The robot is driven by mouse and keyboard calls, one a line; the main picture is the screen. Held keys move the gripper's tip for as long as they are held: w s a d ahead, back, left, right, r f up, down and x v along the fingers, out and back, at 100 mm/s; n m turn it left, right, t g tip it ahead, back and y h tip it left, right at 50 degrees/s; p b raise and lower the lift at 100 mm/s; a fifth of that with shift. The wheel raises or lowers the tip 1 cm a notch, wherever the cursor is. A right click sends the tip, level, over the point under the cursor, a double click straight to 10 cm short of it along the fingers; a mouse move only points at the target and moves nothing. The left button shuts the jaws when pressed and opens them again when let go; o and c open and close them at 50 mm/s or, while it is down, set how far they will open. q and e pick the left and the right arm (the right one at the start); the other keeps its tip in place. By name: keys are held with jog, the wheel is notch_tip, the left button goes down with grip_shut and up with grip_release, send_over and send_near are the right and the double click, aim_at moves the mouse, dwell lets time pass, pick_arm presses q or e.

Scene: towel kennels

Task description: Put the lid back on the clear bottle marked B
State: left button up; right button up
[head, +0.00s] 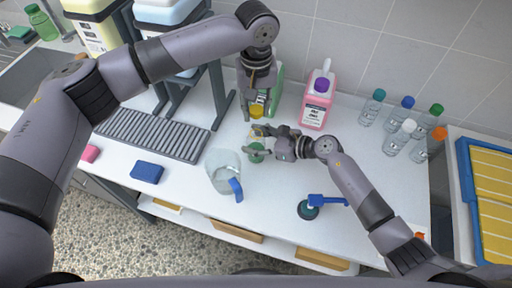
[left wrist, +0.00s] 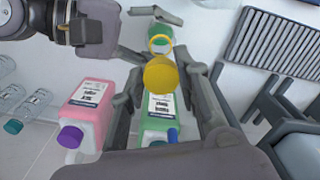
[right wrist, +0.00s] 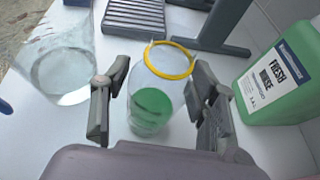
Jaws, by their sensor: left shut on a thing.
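My left gripper (head: 257,108) is shut on a yellow lid (left wrist: 161,74) and holds it up by the green jug. A clear bottle (right wrist: 150,100) with green liquid and a yellow ring at its open mouth stands on the white counter. It also shows in the left wrist view (left wrist: 160,34), just beyond the lid. My right gripper (right wrist: 158,85) is open, with its fingers on either side of this bottle and a gap at the left finger. It reaches in from the right in the head view (head: 262,142). No letter is readable on the bottle.
A clear jug with a blue handle (head: 224,172) stands left of the bottle. A green jug (right wrist: 285,75) and a pink jug (head: 318,98) stand behind. Several small capped bottles (head: 402,128) are at right. A grey rack (head: 155,133) lies at left. The front counter is partly clear.

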grip_shut()
pick_arm(q)
send_over(256, 131)
jog(key=shift+f, duration=2.45)
jog(key=shift+f, duration=0.1)
jog(key=shift+f, duration=0.8)
jog(key=shift+f, duration=0.55)
